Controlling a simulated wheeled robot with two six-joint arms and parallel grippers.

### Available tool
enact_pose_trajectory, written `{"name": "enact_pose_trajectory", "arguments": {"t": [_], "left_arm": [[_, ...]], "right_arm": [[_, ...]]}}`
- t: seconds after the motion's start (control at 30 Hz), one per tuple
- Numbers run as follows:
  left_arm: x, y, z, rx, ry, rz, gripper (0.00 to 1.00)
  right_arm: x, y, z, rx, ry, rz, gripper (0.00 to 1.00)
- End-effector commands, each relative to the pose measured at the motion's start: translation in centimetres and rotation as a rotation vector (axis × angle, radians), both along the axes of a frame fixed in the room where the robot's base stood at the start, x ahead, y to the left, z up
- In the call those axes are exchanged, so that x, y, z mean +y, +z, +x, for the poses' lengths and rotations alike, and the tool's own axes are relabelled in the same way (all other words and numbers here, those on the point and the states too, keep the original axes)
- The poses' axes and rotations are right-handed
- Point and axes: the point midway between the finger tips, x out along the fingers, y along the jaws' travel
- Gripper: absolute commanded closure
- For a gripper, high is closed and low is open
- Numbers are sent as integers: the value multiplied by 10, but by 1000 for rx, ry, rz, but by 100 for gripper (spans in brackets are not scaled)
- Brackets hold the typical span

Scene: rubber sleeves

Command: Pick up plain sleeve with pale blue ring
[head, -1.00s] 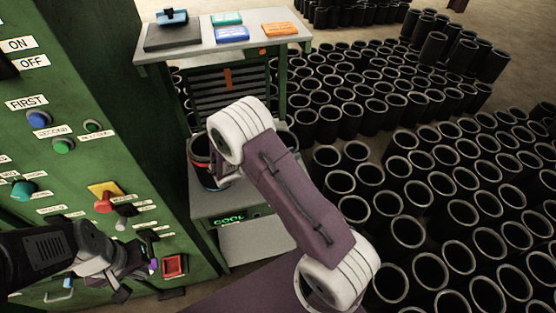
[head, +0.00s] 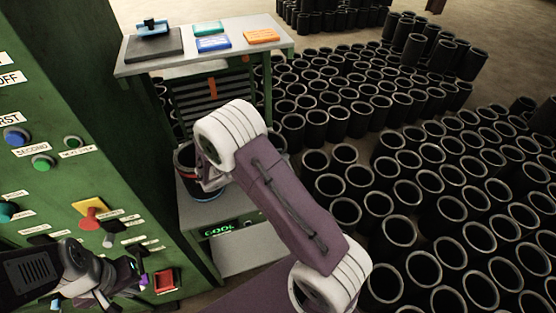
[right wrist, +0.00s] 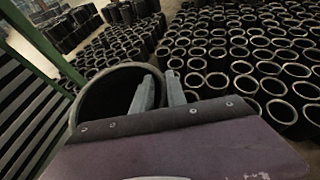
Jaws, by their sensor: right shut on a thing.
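A dark sleeve (head: 184,160) stands on the lower shelf of the stand, partly hidden behind my right wrist; a blue band shows low on it. In the right wrist view the sleeve's wide round mouth (right wrist: 84,98) is at the left. My right gripper (right wrist: 159,92) is shut on its wall, with one finger inside the mouth and the other outside. In the head view my right gripper's fingertips are hidden by the wrist. My left gripper (head: 122,290) is at the lower left, in front of the green panel; its jaw opening is unclear.
The green control panel (head: 60,190) with buttons fills the left. The stand's top (head: 190,62) holds a dark plate and coloured labels. A lit display (head: 218,229) is below the shelf. Many black sleeves (head: 345,185) crowd the floor at the right.

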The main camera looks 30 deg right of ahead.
Motion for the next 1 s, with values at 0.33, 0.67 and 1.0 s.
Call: {"name": "enact_pose_trajectory", "arguments": {"t": [0.33, 0.67, 1.0], "left_arm": [[0, -2, 0, 0, 0, 0, 100], [0, -6, 0, 0, 0, 0, 100], [0, -6, 0, 0, 0, 0, 100]], "right_arm": [[-2, 25, -13, -4, 1, -2, 100], [-10, 53, -60, -7, 0, -3, 100], [-18, 83, -109, -5, 0, -3, 100]]}}
